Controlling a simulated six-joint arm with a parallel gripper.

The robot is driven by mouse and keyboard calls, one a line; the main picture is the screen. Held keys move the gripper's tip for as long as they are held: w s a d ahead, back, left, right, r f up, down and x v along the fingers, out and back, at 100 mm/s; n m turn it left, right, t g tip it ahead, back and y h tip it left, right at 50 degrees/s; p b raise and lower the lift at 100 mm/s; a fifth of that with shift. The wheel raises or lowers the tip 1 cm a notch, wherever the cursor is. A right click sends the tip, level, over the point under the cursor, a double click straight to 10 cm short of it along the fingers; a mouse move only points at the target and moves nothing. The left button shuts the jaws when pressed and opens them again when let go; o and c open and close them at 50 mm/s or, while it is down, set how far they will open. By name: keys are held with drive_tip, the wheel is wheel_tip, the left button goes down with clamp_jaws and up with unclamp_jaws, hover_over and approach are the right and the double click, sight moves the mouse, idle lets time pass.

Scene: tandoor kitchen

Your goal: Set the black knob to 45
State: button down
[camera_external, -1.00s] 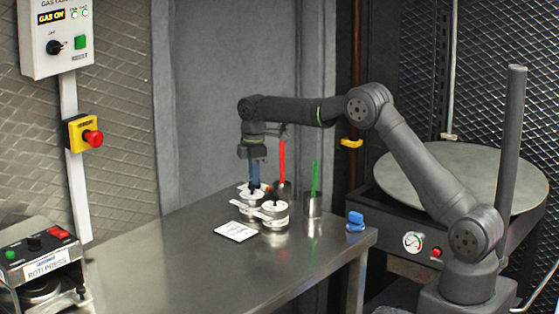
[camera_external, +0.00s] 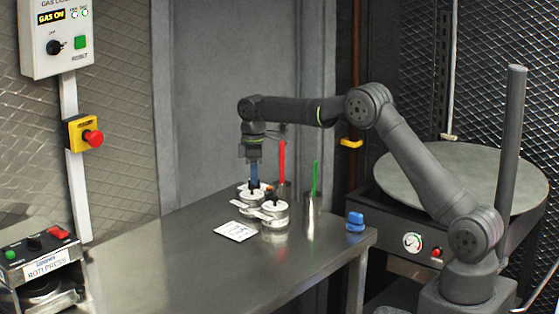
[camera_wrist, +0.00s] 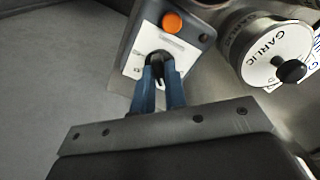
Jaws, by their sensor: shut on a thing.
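The black knob (camera_wrist: 160,55) sits on the pale dial plate of a small grey box (camera_wrist: 203,33) with an orange round button (camera_wrist: 171,22), in the wrist view. My gripper (camera_wrist: 160,67) has its blue fingers shut on the knob from both sides, hiding much of it. The dial markings are too blurred or covered to read, so I cannot tell the knob's setting. In the external view my gripper (camera_external: 254,185) points down at the back of the steel table, and the knob and most of its box are hidden there.
A garlic tin (camera_wrist: 270,55) with a black lid knob stands close beside the box. On the table (camera_external: 180,270) are tins (camera_external: 274,219), a white card (camera_external: 236,231), a cup with a green stick (camera_external: 312,203) and a blue object (camera_external: 355,221).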

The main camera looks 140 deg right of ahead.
drive_tip(key=c, duration=1.5)
unclamp_jaws()
drive_tip(key=shift+o, duration=0.2)
drive_tip(key=shift+r, duration=0.1)
wheel_tip(320, 180, up, 17)
drive_tip(key=shift+r, duration=0.1)
